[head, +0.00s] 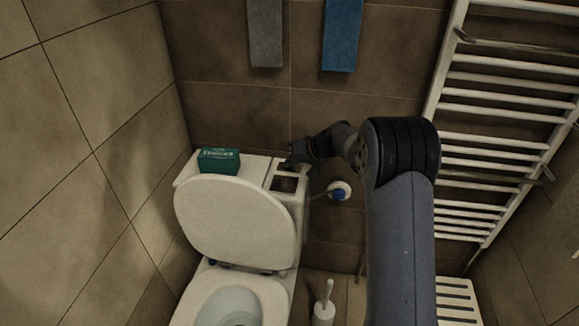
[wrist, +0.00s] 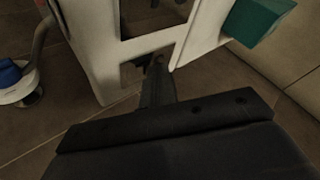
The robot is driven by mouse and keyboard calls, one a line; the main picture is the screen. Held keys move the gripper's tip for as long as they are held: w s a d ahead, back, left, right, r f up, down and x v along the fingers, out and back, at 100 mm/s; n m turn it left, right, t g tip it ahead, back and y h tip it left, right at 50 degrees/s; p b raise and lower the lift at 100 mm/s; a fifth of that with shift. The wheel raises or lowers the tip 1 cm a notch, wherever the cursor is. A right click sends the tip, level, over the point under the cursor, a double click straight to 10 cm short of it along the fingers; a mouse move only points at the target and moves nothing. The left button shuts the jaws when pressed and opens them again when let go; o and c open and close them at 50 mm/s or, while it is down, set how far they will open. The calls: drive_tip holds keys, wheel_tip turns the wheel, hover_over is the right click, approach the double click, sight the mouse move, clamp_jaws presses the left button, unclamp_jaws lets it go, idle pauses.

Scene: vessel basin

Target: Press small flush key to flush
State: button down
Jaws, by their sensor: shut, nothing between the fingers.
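The toilet cistern (head: 258,167) stands against the back wall, behind the raised white lid (head: 235,222). The right end of its top has a white frame with a dark recess (head: 284,184). The wrist view shows this white frame (wrist: 150,45) close up, with a larger dark opening and a smaller one. My gripper (head: 290,163) is at the frame's back edge. In the wrist view my gripper (wrist: 156,68) is shut and empty, its tips at the smaller opening. I cannot make out the small flush key separately, nor whether the tips touch anything.
A green box (head: 219,161) sits on the cistern's left part, and also shows in the wrist view (wrist: 257,18). A blue-capped valve (head: 339,193) is on the wall to the right. A white towel radiator (head: 490,130) and a toilet brush (head: 324,305) stand further right.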

sight(293, 169)
drive_tip(key=shift+r+p, duration=0.3)
drive_tip(key=shift+r, duration=0.6)
drive_tip(key=shift+r, duration=0.1)
drive_tip(key=shift+r+p, duration=1.25)
drive_tip(key=shift+r, duration=1.2)
